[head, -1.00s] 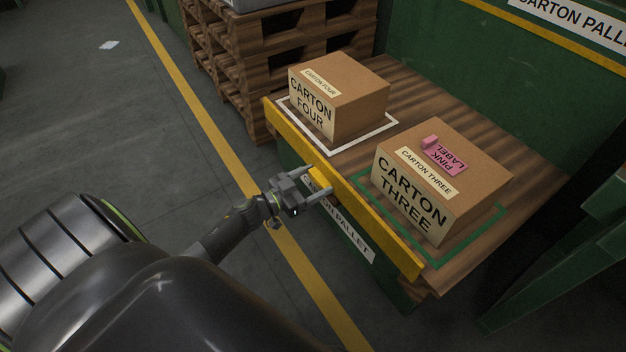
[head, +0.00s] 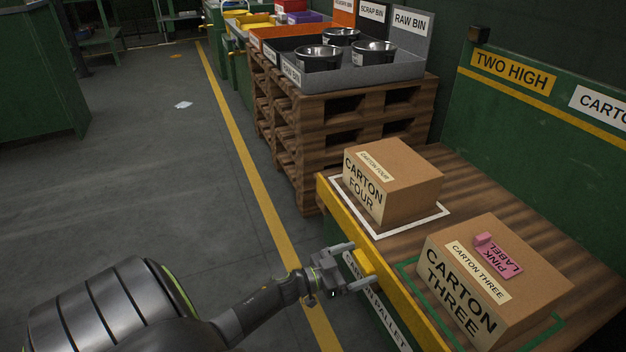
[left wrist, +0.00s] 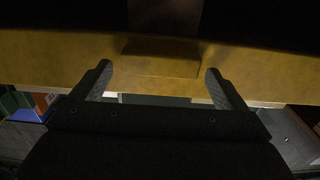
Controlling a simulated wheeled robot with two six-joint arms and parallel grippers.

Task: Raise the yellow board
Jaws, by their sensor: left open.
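The yellow board (head: 408,302) runs along the front edge of the carton pallet, with a small yellow block-like handle (head: 362,263) on its outer face. In the left wrist view the board (left wrist: 60,62) spans the picture, with the handle (left wrist: 160,62) in the middle. My left gripper (head: 361,265) is open in front of the board. Its fingertips (left wrist: 158,68) are on either side of the handle, with a gap at each side. My right gripper is not in view.
Stacked pallets (head: 345,125) with a grey bin tray and metal bowls stand farther back.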

